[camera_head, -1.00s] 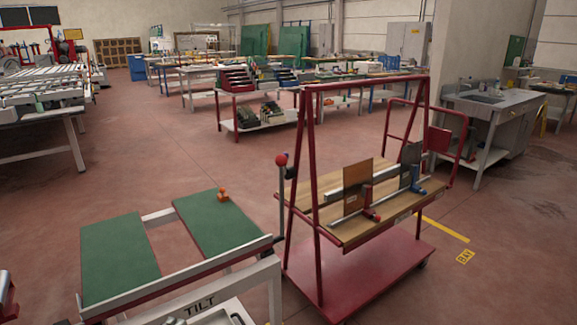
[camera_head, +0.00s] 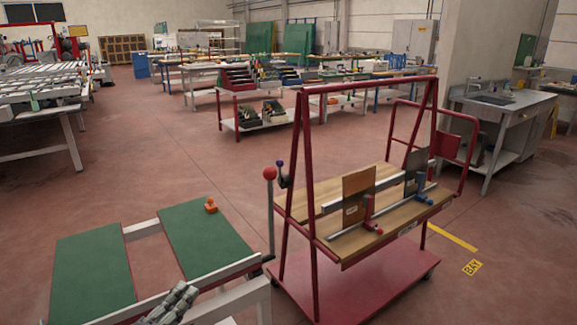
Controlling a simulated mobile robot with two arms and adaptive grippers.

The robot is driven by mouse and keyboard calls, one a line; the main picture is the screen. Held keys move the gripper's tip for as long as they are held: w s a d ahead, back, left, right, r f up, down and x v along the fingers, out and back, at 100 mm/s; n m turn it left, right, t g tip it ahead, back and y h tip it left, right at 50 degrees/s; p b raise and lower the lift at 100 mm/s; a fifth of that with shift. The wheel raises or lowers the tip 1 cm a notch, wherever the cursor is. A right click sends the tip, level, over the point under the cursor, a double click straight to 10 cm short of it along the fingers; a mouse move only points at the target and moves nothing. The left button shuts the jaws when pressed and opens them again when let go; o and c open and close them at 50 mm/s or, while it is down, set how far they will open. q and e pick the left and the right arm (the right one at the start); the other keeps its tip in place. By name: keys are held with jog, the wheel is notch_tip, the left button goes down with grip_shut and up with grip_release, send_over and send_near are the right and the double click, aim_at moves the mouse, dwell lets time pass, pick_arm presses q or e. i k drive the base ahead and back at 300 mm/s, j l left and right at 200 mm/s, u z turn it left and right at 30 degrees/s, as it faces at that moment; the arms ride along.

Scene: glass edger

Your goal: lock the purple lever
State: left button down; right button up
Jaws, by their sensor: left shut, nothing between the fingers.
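A small lever with a dark blue-purple knob (camera_head: 280,164) shows just right of the red ball-topped lever (camera_head: 270,174), by the left upright of the red A-frame cart (camera_head: 301,150). Its lower part is dark and curved, and its exact mount is too small to tell. My left gripper (camera_head: 176,301) is at the bottom of the view, in front of the green-topped tilt table. It is shut and empty, well apart from the purple lever, which stands further up and right. My right gripper is not in view.
The tilt table has green pads (camera_head: 205,238) with an orange piece (camera_head: 211,205) on one. The cart carries wooden boards, upright panels, a red clamp (camera_head: 372,226) and a blue clamp (camera_head: 424,198). A grey sink bench (camera_head: 500,110) stands at right. Open floor lies behind the tilt table.

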aim_at(284, 182)
jog(key=i+l, duration=0.3)
jog(key=i, duration=0.2)
jog(key=i+l, duration=0.3)
jog(key=i, duration=0.2)
jog(key=i+l, duration=0.3)
jog(key=i, duration=0.15)
